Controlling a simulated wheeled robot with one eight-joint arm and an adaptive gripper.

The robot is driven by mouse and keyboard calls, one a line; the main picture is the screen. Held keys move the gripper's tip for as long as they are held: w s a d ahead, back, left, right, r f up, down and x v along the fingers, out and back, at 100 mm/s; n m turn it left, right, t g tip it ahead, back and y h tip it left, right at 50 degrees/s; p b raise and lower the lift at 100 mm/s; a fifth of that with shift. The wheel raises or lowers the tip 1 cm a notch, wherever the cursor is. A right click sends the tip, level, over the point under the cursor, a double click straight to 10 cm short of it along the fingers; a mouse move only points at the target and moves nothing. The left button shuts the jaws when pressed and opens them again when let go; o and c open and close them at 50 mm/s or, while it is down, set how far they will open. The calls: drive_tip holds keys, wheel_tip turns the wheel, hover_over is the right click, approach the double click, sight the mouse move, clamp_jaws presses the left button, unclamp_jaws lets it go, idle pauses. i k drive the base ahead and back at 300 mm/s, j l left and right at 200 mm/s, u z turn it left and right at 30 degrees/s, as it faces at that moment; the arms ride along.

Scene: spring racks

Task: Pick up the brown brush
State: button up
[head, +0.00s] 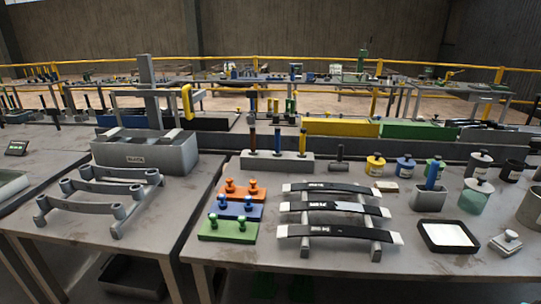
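A grey block holder (276,162) stands near the middle of the right-hand table. Several slim upright tools stand in it in a row. The leftmost has a brown handle (252,139) and looks like the brown brush; its lower end is hidden in the holder. Beside it stand a blue-handled tool (277,140) and a yellow-handled tool (302,141). They are too small to tell their tips. My gripper is not in view.
In front of the holder, orange, blue and green knobbed blocks (230,229) lie left of a rack of dark leaf springs (334,210). Coloured jars (375,166), a grey cup (430,200) and a dark tray (447,236) fill the right. A grey rack (100,190) stands on the left table.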

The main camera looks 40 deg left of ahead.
sight(252, 130)
drive_tip(key=u, duration=1.8)
